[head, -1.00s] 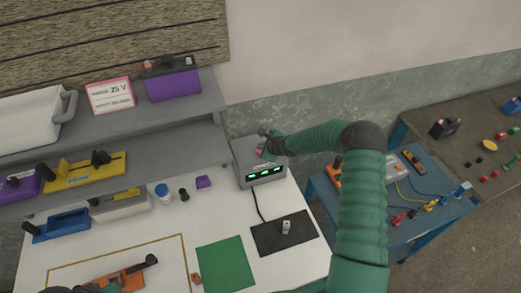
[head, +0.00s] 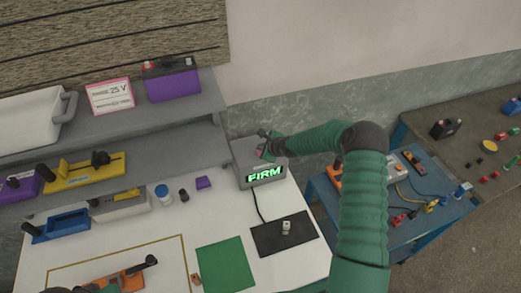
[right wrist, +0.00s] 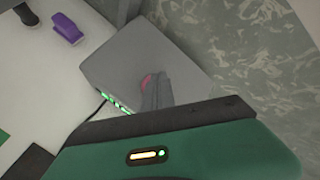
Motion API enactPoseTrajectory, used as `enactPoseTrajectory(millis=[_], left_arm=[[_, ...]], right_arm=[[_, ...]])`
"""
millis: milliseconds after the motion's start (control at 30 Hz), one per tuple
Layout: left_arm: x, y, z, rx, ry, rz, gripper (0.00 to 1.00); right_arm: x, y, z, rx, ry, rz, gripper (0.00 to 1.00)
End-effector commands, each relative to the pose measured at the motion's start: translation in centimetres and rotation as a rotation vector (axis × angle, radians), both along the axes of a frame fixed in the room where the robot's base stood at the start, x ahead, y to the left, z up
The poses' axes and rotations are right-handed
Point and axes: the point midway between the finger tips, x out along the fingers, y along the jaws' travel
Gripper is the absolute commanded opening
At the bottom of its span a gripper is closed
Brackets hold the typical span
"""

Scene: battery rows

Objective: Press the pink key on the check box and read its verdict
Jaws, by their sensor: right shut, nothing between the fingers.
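The grey check box (head: 243,153) stands at the back right of the white bench. Its front display (head: 264,174) reads "FIRM" in green letters. The pink key (head: 260,152) is on its top, partly hidden by my right gripper (head: 266,143). In the right wrist view the pink key (right wrist: 146,80) shows beside the shut, empty fingers (right wrist: 153,93). The fingertips are at the key; I cannot tell whether they still touch it. Only a green and dark bit of my left arm shows at the bottom left edge, and its fingers cannot be made out.
A black mat (head: 270,240) with a small metal part (head: 286,227) lies in front of the box, with a cable between. A green mat (head: 226,264) is left of it. A grey shelf (head: 205,100) runs behind. A blue cart (head: 440,205) stands right.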

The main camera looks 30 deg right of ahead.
Motion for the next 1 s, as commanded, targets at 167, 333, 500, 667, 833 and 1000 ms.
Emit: enactPoseTrajectory(millis=[167, 333, 500, 667, 833, 1000], left_arm=[[0.0, 0.0, 0.1, 0.0, 0.0, 0.0, 0.55], [0.0, 0.0, 1.7, 0.0, 0.0, 0.0, 0.55], [0.0, 0.0, 3.0, 0.0, 0.0, 0.0, 0.55], [0.0, 0.0, 4.0, 0.0, 0.0, 0.0, 0.55], [0.0, 0.0, 3.9, 0.0, 0.0, 0.0, 0.55], [0.0, 0.0, 3.9, 0.0, 0.0, 0.0, 0.55]], right_arm=[[0.0, 0.0, 0.2, -0.001, -0.001, -0.001, 0.0], [0.0, -0.1, 2.4, -0.002, -0.001, 0.0, 0.0], [0.0, -0.1, 4.4, -0.001, -0.001, -0.001, 0.0], [0.0, -0.1, 6.0, -0.001, -0.001, -0.001, 0.0], [0.0, -0.1, 6.0, -0.001, -0.001, -0.001, 0.0], [0.1, -0.1, 6.0, -0.001, -0.001, -0.001, 0.0]])
